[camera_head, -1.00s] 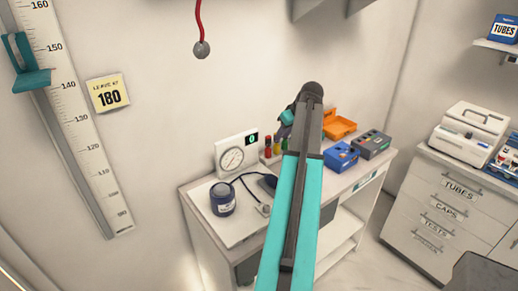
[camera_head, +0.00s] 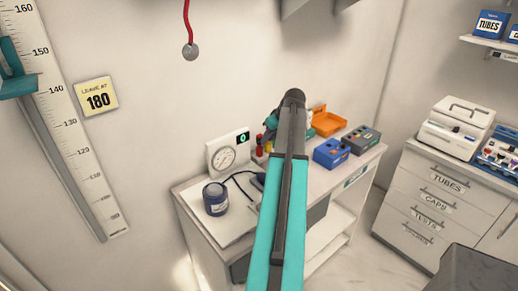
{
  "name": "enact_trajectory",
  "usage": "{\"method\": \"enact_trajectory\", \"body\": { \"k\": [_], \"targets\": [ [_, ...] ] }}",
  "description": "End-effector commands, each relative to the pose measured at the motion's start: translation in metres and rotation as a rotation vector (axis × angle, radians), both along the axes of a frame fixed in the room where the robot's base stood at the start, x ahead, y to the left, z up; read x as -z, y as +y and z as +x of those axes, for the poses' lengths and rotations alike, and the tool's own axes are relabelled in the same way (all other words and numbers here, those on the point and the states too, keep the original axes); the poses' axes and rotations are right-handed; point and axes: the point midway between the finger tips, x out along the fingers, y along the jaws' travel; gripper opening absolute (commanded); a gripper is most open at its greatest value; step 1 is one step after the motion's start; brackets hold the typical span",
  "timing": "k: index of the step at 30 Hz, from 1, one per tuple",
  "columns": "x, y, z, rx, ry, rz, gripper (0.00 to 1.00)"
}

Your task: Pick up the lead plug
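I cannot make out a lead plug for certain. A red cord (camera_head: 187,18) hangs at the top with a round grey end (camera_head: 190,51), well above the worktop and apart from my arm. Small red, yellow and green upright items (camera_head: 260,145) stand beside the white dial gauge (camera_head: 226,159), partly behind my arm. My teal and dark arm reaches up the middle of the view over the worktop. A teal part of my wrist or gripper (camera_head: 271,122) shows at its far end. The fingertips are hidden, so what they hold or touch cannot be seen.
The white worktop (camera_head: 285,205) bears a dark blue jar (camera_head: 216,198), a blue box (camera_head: 331,153), a grey box (camera_head: 361,139) and an orange tray (camera_head: 328,121). A drawer cabinet (camera_head: 432,205) stands right. A height scale (camera_head: 62,125) is on the left wall.

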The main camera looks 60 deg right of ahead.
Motion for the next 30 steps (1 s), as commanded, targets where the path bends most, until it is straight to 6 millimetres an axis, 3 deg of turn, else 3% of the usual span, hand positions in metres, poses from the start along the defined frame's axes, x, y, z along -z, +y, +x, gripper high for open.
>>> {"method": "enact_trajectory", "body": {
  "k": [13, 30],
  "targets": [
    [0.036, -0.006, 0.021, -0.001, 0.000, 0.000, 0.27],
    [0.041, -0.007, 0.025, -0.001, 0.000, 0.000, 0.27]
  ]
}}
